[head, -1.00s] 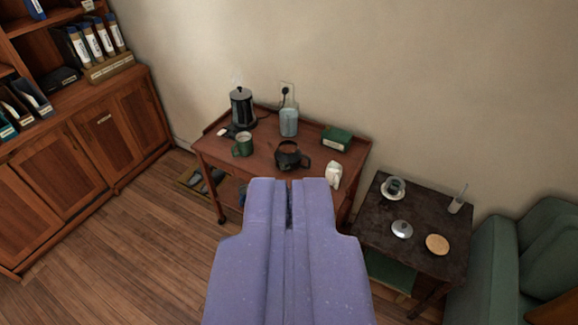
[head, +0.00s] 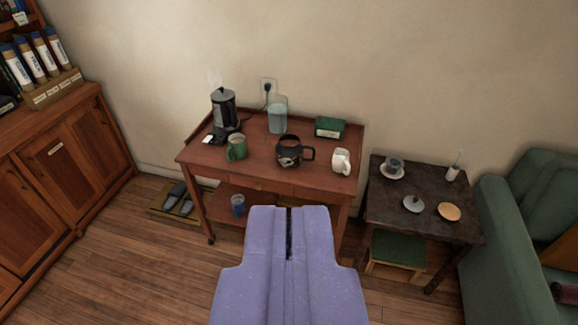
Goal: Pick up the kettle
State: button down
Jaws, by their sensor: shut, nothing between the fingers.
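The kettle (head: 224,108) is dark with a steel-toned body. It stands upright at the back left of a reddish wooden cart (head: 205,160), with faint steam above it. A cord runs from near it to a wall socket (head: 267,86). My gripper (head: 289,210) is shut and empty. It shows at the bottom middle of the head view, in front of the cart and apart from the kettle, which is up and to the left of it.
On the cart are a green mug (head: 237,149), a dark pot (head: 288,152), a clear jug (head: 277,118), a green box (head: 330,127) and a white mug (head: 341,161). A dark side table (head: 395,220) and green armchair (head: 520,210) stand right, a cabinet (head: 70,165) left. Floor is clear front left.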

aim_at(226, 118)
jog(key=i+j, duration=0.1)
jog(key=i, duration=0.45)
jog(key=i+j+z, duration=0.1)
jog(key=i, duration=0.45)
jog(key=i+j, duration=0.15)
jog(key=i, duration=0.4)
jog(key=i+j, duration=0.1)
jog(key=i, duration=0.5)
jog(key=i+j+z, duration=0.1)
jog(key=i, duration=0.45)
jog(key=i+j, duration=0.25)
jog(key=i, duration=0.3)
